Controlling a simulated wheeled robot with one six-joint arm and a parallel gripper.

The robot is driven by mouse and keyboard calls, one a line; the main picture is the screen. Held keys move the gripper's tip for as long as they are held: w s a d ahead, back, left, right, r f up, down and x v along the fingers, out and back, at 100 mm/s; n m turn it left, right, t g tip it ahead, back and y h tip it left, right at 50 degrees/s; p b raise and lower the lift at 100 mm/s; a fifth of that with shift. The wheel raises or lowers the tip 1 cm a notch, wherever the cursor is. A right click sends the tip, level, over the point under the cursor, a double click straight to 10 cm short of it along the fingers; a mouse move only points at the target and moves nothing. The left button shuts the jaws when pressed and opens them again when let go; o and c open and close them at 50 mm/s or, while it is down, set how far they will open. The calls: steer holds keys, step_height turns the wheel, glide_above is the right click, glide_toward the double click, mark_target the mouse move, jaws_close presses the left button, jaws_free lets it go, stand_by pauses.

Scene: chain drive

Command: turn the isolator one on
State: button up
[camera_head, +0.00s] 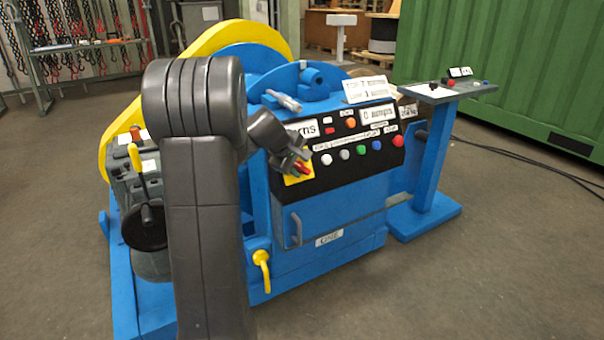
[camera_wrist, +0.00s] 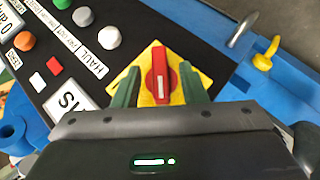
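The isolator is a red rotary handle (camera_wrist: 160,84) with a white mark, on a yellow square plate (camera_wrist: 205,82). In the wrist view the handle points along the fingers. In the head view the handle (camera_head: 304,168) and yellow plate (camera_head: 292,180) show at the left end of the black control panel, partly covered by my gripper. My gripper (camera_wrist: 159,72) is open, with one green finger on each side of the handle and gaps between. In the head view my gripper (camera_head: 299,160) is right in front of the plate. Whether the fingers reach handle depth is unclear.
The panel carries several buttons, including a white one (camera_head: 326,159) near the isolator and a green one (camera_wrist: 61,3). A yellow lever (camera_head: 262,262) and a cabinet handle (camera_head: 297,228) stick out below. A blue side stand (camera_head: 432,165) is at right. Open floor lies in front.

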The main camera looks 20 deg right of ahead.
steer(key=shift+x, duration=1.3)
jaws_close()
